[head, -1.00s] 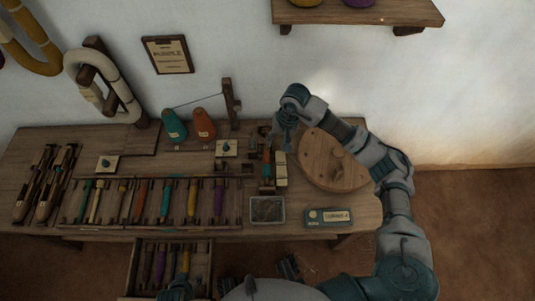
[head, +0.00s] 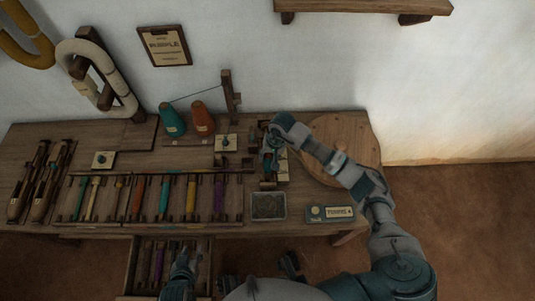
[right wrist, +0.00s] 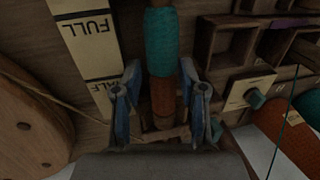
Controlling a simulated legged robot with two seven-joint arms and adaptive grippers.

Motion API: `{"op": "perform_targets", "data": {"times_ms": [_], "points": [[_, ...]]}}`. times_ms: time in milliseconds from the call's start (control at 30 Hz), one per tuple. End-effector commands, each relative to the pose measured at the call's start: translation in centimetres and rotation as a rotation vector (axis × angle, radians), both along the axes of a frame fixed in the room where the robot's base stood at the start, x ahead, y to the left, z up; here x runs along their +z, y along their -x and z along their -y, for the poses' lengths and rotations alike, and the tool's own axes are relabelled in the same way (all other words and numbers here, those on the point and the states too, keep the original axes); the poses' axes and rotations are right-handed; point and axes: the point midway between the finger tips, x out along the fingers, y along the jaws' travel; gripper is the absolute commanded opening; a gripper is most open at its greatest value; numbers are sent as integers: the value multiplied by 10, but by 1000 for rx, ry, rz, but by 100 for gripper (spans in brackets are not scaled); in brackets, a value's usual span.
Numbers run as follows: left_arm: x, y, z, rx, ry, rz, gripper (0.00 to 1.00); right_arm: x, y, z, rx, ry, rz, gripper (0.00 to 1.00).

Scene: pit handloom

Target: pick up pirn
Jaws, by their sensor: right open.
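In the right wrist view, a pirn (right wrist: 160,48) with teal thread over an orange lower part lies between the two fingers of my right gripper (right wrist: 160,95). The fingers are open, one on each side of it, with gaps showing. In the head view my right gripper (head: 269,158) is low over the right part of the bench and hides most of that pirn. Several other coloured pirns, such as a yellow one (head: 191,198), lie in a rack on the bench. My left gripper (head: 180,268) is over the open drawer; its fingers are not clear.
A card marked FULL (right wrist: 85,35) is beside the pirn. A round wooden board (head: 345,140) is to its right. A grey tray (head: 282,212) and a label box (head: 330,213) stand near the front edge. Teal (head: 172,121) and orange (head: 203,120) cones stand behind.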

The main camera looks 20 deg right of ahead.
Motion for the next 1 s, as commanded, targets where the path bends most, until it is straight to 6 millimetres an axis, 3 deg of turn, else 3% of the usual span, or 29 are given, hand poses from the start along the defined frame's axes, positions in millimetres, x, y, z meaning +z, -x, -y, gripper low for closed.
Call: {"op": "perform_targets", "data": {"times_ms": [200,367,767,1000], "points": [[1,0,0,0,-1,2,39,1,0,1,0,-1,2,39],[0,-2,1,0,-1,0,39,1,0,1,0,-3,2,0],[0,-2,1,1,0,0,39,2,-1,1,1,-1,3,0],[-3,10,-3,2,-16,-60,39,24,-1,1,1,0,6,0]]}}
